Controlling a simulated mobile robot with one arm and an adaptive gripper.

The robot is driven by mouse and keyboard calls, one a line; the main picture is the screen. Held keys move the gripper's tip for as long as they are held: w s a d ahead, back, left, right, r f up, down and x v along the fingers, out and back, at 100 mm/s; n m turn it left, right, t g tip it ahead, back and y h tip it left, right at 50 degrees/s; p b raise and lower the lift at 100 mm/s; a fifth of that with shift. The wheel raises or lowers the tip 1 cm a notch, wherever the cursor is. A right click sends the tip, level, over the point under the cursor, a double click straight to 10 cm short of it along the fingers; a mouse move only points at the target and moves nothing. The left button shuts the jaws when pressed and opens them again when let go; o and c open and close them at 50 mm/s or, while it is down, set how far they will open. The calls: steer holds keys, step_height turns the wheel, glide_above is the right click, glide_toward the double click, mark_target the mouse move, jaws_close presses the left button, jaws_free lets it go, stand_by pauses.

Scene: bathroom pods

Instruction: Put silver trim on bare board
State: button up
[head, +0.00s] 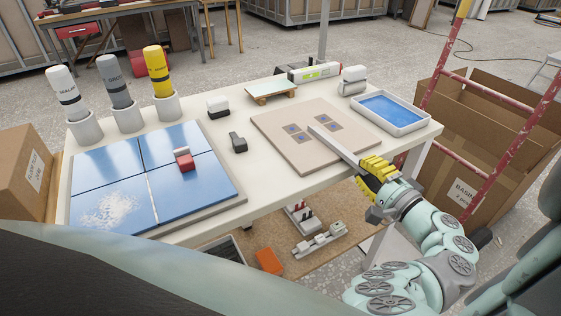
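The silver trim (336,146) is a long thin grey bar. My gripper (370,168), with yellow fingers, is shut on its near right end at the table's front edge. The trim points away to the upper left, over the right part of the bare board (277,125). That board is beige and lies flat on the table, with several small grey-and-blue patches near its middle. The trim's far end is beside these patches and covers part of the board. I cannot tell from this one view whether the trim touches the board.
A blue tiled panel (205,188) with a red-and-white block (184,160) lies at left, and bottles (159,72) stand behind it. A tray of blue liquid (390,108) sits right of the board. A red ladder (490,95) and cardboard box (462,190) stand at right.

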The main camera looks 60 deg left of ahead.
steer(key=o, duration=0.3)
steer(key=shift+r, duration=0.25)
steer(key=d, duration=1.2)
steer(key=shift+s+f, duration=0.25)
steer(key=shift+s, duration=0.15)
